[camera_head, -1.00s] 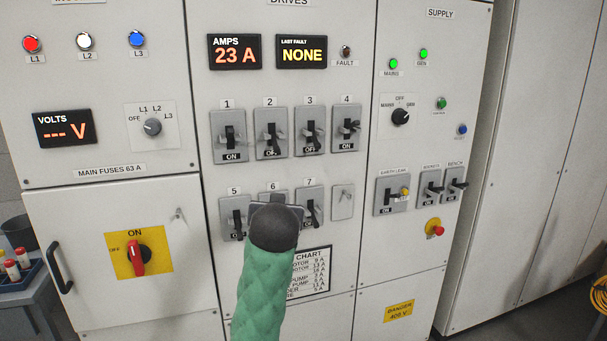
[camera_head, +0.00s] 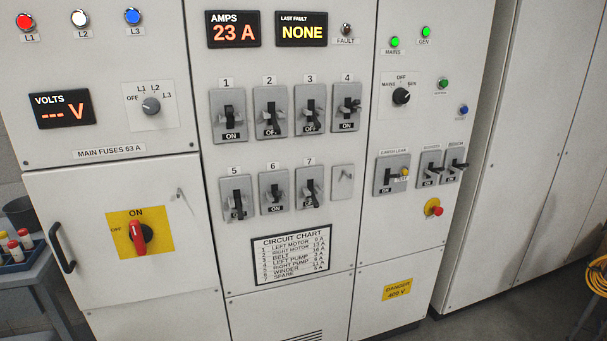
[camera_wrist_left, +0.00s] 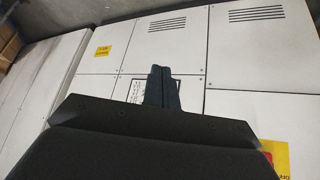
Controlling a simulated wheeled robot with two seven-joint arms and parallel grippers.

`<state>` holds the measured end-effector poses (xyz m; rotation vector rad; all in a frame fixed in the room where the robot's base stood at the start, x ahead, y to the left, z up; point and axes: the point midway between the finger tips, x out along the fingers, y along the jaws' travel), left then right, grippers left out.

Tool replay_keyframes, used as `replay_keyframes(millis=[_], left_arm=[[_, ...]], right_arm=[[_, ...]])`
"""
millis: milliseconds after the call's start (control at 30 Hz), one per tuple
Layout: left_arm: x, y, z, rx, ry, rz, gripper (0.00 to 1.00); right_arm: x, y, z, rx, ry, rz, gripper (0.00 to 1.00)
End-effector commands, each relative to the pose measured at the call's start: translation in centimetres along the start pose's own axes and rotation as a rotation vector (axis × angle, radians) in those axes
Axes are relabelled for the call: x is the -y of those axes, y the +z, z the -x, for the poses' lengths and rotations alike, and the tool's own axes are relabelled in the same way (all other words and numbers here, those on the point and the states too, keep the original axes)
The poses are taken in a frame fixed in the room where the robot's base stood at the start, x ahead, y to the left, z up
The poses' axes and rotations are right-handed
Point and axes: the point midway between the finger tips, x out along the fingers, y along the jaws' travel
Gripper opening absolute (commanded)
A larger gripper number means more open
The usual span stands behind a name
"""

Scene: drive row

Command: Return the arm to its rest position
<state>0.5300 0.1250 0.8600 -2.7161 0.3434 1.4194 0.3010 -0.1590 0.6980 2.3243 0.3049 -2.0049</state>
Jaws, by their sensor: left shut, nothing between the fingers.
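My left gripper (camera_wrist_left: 162,88) shows in the left wrist view. Its two dark fingers are closed together and empty, in front of the lower cabinet panels. Neither gripper shows in the head view. The numbered breakers stand in two rows on the middle panel, with breaker 1 (camera_head: 229,115) at the upper left and breaker 6 (camera_head: 273,189) in the lower row. The circuit chart (camera_head: 291,254) below them is in full view. The amps display (camera_head: 234,29) reads 23 A and the last fault display (camera_head: 301,29) reads NONE.
The left cabinet door carries a black handle (camera_head: 61,245) and a red rotary switch (camera_head: 138,236) on a yellow plate. A red emergency button (camera_head: 433,208) sticks out at the right. A small table (camera_head: 32,287) with a tray stands at the left. Yellow cable (camera_head: 597,274) lies at the right edge.

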Motion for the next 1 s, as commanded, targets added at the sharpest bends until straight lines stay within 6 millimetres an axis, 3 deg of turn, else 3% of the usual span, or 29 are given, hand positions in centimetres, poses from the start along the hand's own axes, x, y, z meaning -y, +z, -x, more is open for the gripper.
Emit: replay_keyframes(millis=[33, 400, 600, 800, 1000], left_arm=[[0.1, 2.3, -0.2, 0.033, 0.001, 0.005, 0.00], [0.5, 17.1, -1.1, 0.270, -0.003, 0.031, 0.00], [-0.2, 24.2, -0.7, 0.388, 0.007, 0.039, 0.00], [-0.8, 27.7, -0.1, 0.447, 0.017, 0.047, 0.00], [-0.9, 28.2, 0.0, 0.454, 0.018, 0.048, 0.00]], right_arm=[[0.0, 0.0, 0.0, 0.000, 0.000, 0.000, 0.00], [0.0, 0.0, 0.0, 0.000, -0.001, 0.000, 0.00], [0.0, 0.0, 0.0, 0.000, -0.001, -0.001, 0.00], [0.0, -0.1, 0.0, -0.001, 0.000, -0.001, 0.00], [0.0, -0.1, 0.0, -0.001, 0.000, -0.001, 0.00]])
